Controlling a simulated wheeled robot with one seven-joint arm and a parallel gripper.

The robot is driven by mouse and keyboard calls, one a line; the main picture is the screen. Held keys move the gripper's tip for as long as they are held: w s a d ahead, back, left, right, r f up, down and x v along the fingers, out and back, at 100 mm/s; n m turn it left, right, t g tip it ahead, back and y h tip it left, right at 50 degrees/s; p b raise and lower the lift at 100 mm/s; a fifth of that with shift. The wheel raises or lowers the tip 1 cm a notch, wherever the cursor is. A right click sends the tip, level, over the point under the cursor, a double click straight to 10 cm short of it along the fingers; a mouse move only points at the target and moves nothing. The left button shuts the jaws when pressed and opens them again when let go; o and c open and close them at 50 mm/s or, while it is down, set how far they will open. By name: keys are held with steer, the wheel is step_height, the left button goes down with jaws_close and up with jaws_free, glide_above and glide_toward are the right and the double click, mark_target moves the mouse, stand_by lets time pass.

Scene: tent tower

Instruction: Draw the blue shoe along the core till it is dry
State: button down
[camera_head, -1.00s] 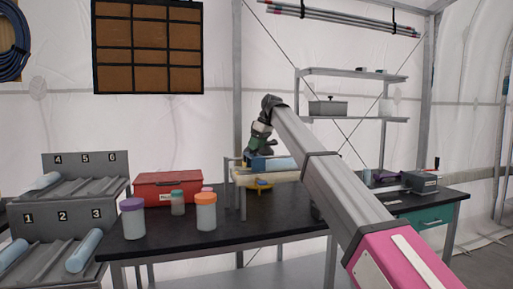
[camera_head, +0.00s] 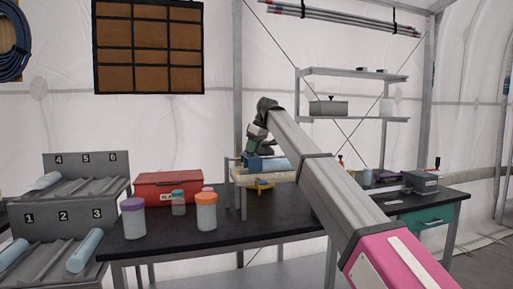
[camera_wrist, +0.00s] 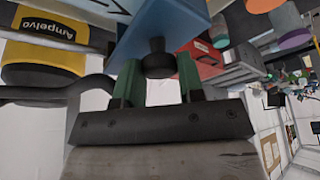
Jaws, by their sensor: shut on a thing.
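The blue shoe (camera_head: 263,163) rests along the top of a pale, yellowish core (camera_head: 270,178), which lies level on a grey stand (camera_head: 241,205) on the black bench. My gripper (camera_head: 257,146) is above the shoe. In the wrist view, the green fingers of my gripper (camera_wrist: 158,82) are shut on the black knob (camera_wrist: 158,58) of the blue shoe (camera_wrist: 165,22). My arm hides the right end of the shoe and core. I cannot tell how wet the core is.
Lidded jars (camera_head: 206,210) and a red case (camera_head: 168,188) stand left on the bench (camera_head: 275,222). Numbered racks (camera_head: 60,217) holding pale blue cylinders are farther left. A grey device with a red-tipped lever (camera_head: 421,181) is at right. Bench front is clear.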

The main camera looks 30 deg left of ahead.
steer(key=shift+s+a, duration=0.15)
steer(key=shift+s, duration=0.05)
steer(key=c, duration=0.8)
jaws_free()
steer(key=shift+o, duration=0.2)
steer(key=shift+r, duration=0.1)
steer(key=v, duration=1)
steer(key=shift+r, duration=0.25)
